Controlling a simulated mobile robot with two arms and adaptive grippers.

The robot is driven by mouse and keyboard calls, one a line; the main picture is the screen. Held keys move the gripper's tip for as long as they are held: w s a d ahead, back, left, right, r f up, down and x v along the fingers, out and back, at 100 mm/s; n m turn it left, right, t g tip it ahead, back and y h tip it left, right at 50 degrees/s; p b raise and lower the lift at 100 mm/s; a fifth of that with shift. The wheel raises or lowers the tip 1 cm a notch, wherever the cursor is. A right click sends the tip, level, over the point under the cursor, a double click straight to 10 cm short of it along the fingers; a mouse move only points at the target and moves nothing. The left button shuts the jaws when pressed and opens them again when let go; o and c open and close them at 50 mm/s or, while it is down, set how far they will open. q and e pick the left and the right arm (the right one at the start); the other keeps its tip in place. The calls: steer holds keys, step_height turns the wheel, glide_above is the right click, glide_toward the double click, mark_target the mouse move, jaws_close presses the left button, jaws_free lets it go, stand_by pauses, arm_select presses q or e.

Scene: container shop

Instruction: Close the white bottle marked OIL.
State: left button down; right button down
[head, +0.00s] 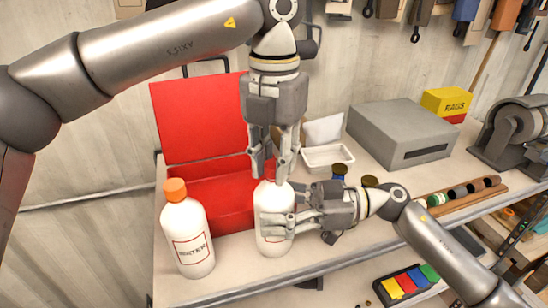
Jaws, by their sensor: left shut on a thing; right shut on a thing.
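A white bottle (273,247) stands upright on the bench in the head view, its label hidden by my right gripper, so I cannot read its marking. My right gripper (279,218) comes from the right and is shut on the body of this bottle. My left gripper (273,167) points down from above and is shut on what looks like a red cap at the bottle's top. The fingers hide most of the cap, so I cannot tell how it sits on the neck. Another white bottle (187,240), marked WATER with an orange cap, stands to the left.
An open red box (200,122) stands just behind the bottles. A white tray (327,156), a grey box (400,135), a yellow RAGS box (446,102) and a grey machine (512,135) stand further back and right. Small dark-capped jars (340,170) are close to my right gripper.

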arm_select(q)
steer(key=m, duration=1.1)
steer(key=shift+m, duration=0.3)
steer(key=c, duration=1.1)
jaws_free()
step_height(320, 180, up, 12)
arm_select(e)
steer(key=shift+c, duration=1.7)
jaws_free()
